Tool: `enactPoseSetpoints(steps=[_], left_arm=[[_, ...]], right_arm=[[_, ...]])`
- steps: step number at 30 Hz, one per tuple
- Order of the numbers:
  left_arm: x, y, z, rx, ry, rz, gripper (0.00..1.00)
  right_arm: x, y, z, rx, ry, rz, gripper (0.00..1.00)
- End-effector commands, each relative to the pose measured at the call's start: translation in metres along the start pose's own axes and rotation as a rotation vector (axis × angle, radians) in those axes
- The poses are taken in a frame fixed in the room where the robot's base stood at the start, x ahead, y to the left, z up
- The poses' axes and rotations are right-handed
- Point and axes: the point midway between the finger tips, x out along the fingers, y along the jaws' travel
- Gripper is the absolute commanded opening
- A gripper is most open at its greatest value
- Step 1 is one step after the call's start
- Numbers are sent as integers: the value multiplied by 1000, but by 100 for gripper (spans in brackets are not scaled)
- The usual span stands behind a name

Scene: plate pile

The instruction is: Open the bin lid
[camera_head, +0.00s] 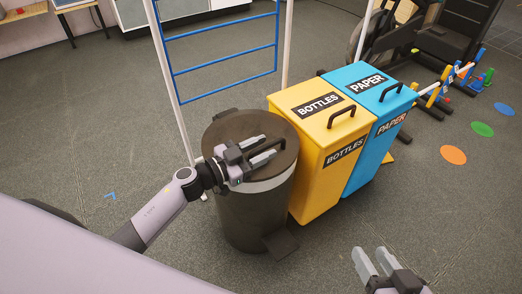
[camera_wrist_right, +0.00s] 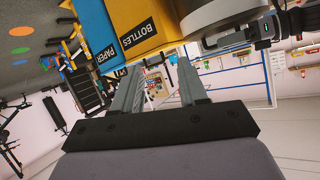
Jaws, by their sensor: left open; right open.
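A dark round bin (camera_head: 250,218) with a pale band under its rim stands upright in the middle of the head view. Its dark lid (camera_head: 228,128) is down, with a pedal (camera_head: 280,243) at its base. My left gripper (camera_head: 266,147) is open above the lid, its fingers pointing right; I cannot tell whether they touch the lid or straddle a handle beneath. My right gripper (camera_head: 370,252) is open and empty, low in front of the bins and apart from them; its fingers also show in the right wrist view (camera_wrist_right: 158,66).
A yellow BOTTLES bin (camera_head: 314,190) and a blue PAPER bin (camera_head: 365,165) stand right of the dark bin, lids down with black handles. A blue-barred frame (camera_head: 222,55) stands behind. Gym equipment (camera_head: 400,40) is at the back right. Floor at the front right is clear.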

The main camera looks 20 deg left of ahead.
Motion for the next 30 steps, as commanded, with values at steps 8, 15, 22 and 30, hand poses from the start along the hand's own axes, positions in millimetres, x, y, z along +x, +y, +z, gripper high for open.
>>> enactPoseSetpoints(steps=[8, 15, 22, 30], left_arm=[[2, 0, 0, 0, 0, 0, 40], [2, -1, 0, 1, -1, -2, 0], [1, -4, -4, -8, -1, -4, 0], [1, -14, -27, -83, -2, -6, 0]], right_arm=[[0, -1, 0, 3, 1, -3, 43], [0, -1, 0, 2, 1, -3, 43], [-2, 0, -6, -11, 1, 6, 43], [-24, 16, -8, -107, -49, 95, 43]])
